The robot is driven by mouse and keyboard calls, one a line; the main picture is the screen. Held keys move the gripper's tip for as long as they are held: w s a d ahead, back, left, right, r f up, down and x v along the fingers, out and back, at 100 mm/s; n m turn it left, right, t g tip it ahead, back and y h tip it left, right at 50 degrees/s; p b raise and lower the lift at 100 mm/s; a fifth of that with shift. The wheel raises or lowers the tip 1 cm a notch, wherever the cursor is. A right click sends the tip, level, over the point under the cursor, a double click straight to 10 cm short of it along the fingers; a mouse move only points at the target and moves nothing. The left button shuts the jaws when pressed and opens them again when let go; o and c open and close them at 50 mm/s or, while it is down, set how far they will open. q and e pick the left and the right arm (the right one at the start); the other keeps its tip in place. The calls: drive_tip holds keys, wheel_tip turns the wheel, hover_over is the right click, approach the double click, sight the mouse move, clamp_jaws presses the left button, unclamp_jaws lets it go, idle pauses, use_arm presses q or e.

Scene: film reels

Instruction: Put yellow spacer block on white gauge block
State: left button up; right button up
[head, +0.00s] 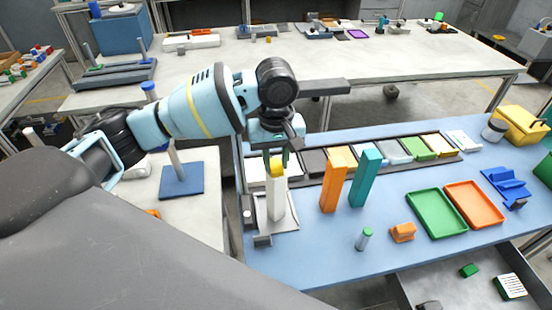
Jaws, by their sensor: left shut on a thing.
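The white gauge block (276,200) stands upright as a tall post on a pale base plate at the left end of the blue table. The yellow spacer block (276,168) is right at the top of the white block; I cannot tell whether it rests on it or hangs just above. My left gripper (284,158) reaches down from above and is shut on the yellow block, partly hiding it. My right gripper is not in view.
An orange post (334,182) and a teal post (364,178) stand close to the right. Behind them runs a row of coloured slabs. Green (436,232) and orange (490,221) trays lie further right. A small orange block (403,232) and a grey-green cylinder (363,241) stand in front.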

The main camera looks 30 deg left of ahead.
sight(276, 165)
use_arm(q)
drive_tip(key=shift+f, duration=0.2)
drive_tip(key=o, duration=1)
wheel_tip(276, 165, up, 12)
drive_tip(key=shift+r, duration=0.15)
